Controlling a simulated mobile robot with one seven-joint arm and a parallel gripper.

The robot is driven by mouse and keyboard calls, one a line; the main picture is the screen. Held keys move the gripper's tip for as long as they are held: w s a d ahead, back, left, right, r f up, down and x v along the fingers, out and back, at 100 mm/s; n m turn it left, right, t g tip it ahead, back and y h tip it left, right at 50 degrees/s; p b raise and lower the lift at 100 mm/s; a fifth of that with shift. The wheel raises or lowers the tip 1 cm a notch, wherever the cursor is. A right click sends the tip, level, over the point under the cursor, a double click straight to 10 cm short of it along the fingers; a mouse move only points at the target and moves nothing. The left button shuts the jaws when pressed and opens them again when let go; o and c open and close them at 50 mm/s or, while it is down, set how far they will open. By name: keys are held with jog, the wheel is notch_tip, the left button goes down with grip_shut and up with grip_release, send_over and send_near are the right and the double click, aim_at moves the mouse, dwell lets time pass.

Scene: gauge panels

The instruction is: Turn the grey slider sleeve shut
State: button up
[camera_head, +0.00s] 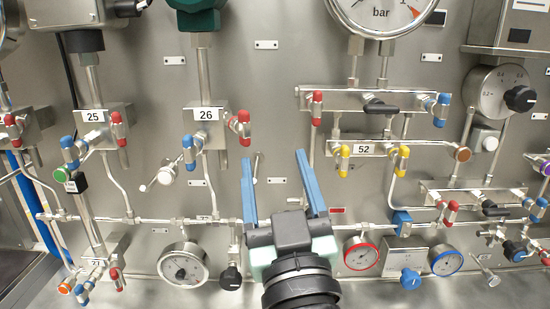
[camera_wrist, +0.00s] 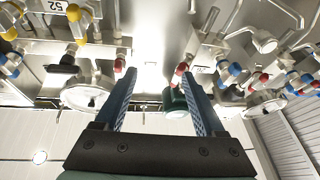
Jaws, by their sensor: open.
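I cannot tell for sure which part is the grey slider sleeve. Small pale metal fittings that could be it are a silver stub handle (camera_head: 255,165) left of the panel's middle and a silver handle (camera_head: 490,277) at the lower right; how each is set is too small to tell. My gripper (camera_head: 279,172) is open and empty, its two blue fingers pointing up in front of the lower middle of the panel. In the wrist view my gripper (camera_wrist: 158,72) also shows with nothing between its fingers. It hides part of the piping behind it.
The steel panel carries several valves and gauges. A white-faced gauge (camera_head: 183,268) and a black knob (camera_head: 231,278) are left of my gripper. A red-rimmed gauge (camera_head: 361,253), a blue knob (camera_head: 410,279) and a blue-rimmed gauge (camera_head: 447,263) are right. Yellow handles (camera_head: 402,160) sit above right.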

jog(key=shift+s+r+t, duration=0.15)
jog(key=shift+s+r, duration=0.05)
jog(key=shift+r, duration=0.4)
jog(key=shift+s+r+t, duration=0.15)
jog(key=shift+r, duration=0.4)
